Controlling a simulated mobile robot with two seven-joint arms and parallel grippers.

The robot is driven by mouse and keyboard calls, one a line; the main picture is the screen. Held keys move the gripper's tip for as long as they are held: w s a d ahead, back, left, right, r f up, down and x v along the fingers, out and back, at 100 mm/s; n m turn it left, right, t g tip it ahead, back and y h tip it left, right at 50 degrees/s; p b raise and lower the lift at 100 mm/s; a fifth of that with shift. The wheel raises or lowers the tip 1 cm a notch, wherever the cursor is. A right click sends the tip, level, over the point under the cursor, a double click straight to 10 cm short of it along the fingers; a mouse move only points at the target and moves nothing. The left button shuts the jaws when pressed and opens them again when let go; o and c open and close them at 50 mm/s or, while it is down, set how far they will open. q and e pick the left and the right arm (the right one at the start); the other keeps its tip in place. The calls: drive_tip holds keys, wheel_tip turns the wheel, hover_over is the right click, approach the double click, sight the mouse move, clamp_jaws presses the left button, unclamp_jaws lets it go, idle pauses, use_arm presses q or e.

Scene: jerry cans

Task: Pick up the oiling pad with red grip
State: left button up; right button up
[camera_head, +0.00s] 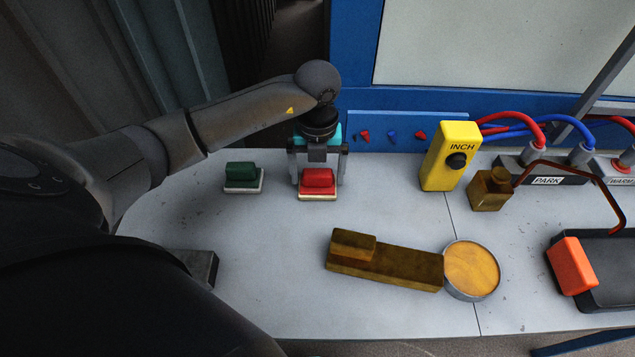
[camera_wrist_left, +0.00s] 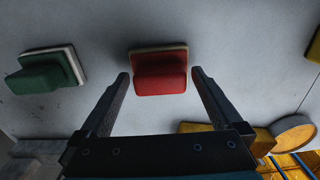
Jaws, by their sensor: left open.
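The oiling pad with red grip (camera_head: 318,179) lies flat on the grey table, its red block on a pale base. In the left wrist view the red-grip pad (camera_wrist_left: 160,73) sits ahead of and between the fingertips. My left gripper (camera_head: 318,170) is open, pointing down just behind the pad in the head view, with a finger towards each side. The left wrist view shows the open fingers (camera_wrist_left: 160,76) with a small gap on each side of the red grip. Their exact height over the table is hard to tell. My right gripper is not in view.
A green-grip pad (camera_head: 243,176) lies close on the left. Bare table lies in front of the red pad.

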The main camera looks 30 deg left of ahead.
use_arm(q)
drive_tip(key=c, duration=1.3)
